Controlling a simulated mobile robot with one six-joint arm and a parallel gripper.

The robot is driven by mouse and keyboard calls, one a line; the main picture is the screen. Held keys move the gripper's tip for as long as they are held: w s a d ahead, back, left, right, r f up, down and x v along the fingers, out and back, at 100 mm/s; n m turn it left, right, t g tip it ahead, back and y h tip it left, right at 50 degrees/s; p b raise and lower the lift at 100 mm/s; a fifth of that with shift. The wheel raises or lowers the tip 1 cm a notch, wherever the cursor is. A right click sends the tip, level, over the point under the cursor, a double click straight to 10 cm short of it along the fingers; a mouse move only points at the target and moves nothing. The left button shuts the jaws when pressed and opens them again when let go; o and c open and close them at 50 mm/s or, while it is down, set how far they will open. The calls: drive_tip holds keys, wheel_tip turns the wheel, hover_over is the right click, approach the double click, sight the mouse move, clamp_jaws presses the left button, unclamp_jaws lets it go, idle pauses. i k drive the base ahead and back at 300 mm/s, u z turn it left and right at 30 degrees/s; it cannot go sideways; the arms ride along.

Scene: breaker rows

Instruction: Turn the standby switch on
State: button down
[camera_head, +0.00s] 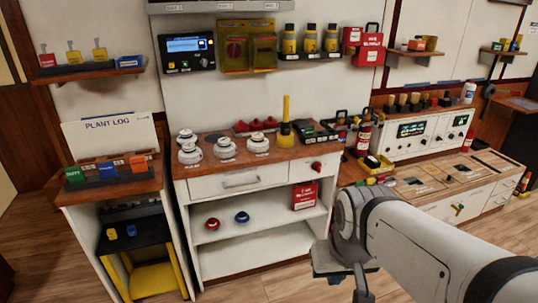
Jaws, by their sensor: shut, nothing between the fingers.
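No switch can be read as the standby switch at this size. A dark control box with a blue display (187,45) hangs on the wall at upper left, with small knobs below its screen. A long white console (388,146) with lit displays and small controls stands on the right-hand bench. A red knob (317,166) sits on the front of the middle cabinet, right of its drawer. My gripper (361,292) is at the bottom centre-right, pointing down, shut and empty. It is in front of the cabinets and appears clear of all these controls; its tips are partly cut off.
The middle cabinet (240,184) carries white round devices and a yellow upright handle (286,112). A yellow-covered box (247,48) and red boxes are on the wall. A plant log stand (108,135) is at left. Wooden floor (265,291) shows in front.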

sight(317, 166)
drive_tip(key=u, duration=0.05)
drive_tip(key=k, duration=0.65)
drive_tip(key=z, duration=0.55)
drive_tip(key=i, duration=1.5)
drive_tip(key=u, duration=0.4)
